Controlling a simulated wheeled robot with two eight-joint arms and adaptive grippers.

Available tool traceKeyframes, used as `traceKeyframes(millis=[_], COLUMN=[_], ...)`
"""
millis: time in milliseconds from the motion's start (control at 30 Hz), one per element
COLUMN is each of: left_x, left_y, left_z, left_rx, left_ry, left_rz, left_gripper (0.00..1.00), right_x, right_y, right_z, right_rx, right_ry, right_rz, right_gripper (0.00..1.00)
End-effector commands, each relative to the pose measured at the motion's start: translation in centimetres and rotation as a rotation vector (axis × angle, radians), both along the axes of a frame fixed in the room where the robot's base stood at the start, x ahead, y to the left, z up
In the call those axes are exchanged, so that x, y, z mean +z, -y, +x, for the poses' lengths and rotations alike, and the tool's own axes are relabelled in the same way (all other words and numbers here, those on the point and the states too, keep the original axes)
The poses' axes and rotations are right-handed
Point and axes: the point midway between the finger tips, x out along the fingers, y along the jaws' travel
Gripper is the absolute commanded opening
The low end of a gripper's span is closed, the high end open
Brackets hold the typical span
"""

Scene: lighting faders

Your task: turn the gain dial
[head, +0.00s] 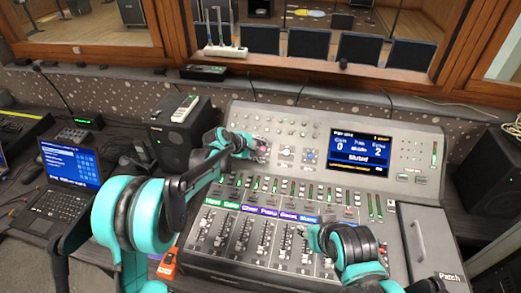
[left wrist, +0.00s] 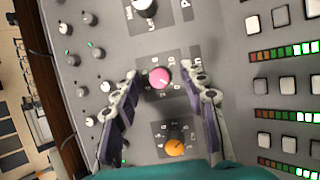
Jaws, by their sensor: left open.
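The mixing console (head: 240,120) fills the middle of the head view. My left gripper (head: 254,148) is over its upper left panel, hiding part of it. In the left wrist view the left gripper (left wrist: 160,82) is open, with one finger on each side of a pink dial (left wrist: 159,77). I cannot tell whether the fingers touch it. An orange dial (left wrist: 175,147) is below it and a white-topped dial (left wrist: 144,5) is at the top edge. The dial labels are too small to read, so I cannot tell which is gain. My right arm is at lower right; its fingers are not clear.
A lit screen (head: 361,152) and a row of faders (head: 260,240) are on the console. A laptop (head: 70,175) is at the left, a speaker (head: 180,125) behind my left arm, and another speaker (head: 488,170) at the right. Small knobs (left wrist: 90,18) are beside the pink dial.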

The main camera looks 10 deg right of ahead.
Motion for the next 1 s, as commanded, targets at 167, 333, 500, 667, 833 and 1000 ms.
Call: traceKeyframes(millis=[167, 333, 500, 667, 833, 1000], left_x=[0.0, 0.0, 0.0, 0.1, 0.2, 0.4], left_y=[0.0, 0.0, 0.0, 0.0, 0.0, 0.0], left_z=[0.0, 0.0, 0.0, 0.0, 0.1, 0.2], left_rx=[0.000, 0.000, -0.007, -0.041, -0.116, -0.225], left_ry=[0.000, 0.000, 0.002, 0.010, 0.029, 0.060], left_rz=[0.000, 0.000, 0.007, 0.035, 0.097, 0.188], left_gripper=[0.14, 0.00, 0.00, 0.00, 0.00, 0.00], right_x=[0.0, 0.0, 0.1, 0.4, 1.1, 2.0], right_y=[0.0, 0.0, 0.0, 0.0, 0.0, 0.0], right_z=[0.0, 0.0, 0.0, 0.0, 0.0, 0.0], right_rx=[0.000, 0.000, 0.000, 0.000, 0.000, 0.000], right_ry=[0.000, 0.000, 0.000, 0.000, 0.000, 0.000], right_rz=[0.000, 0.000, 0.000, 0.000, 0.000, 0.000], right_gripper=[0.40, 0.40, 0.40, 0.40, 0.40, 0.40])
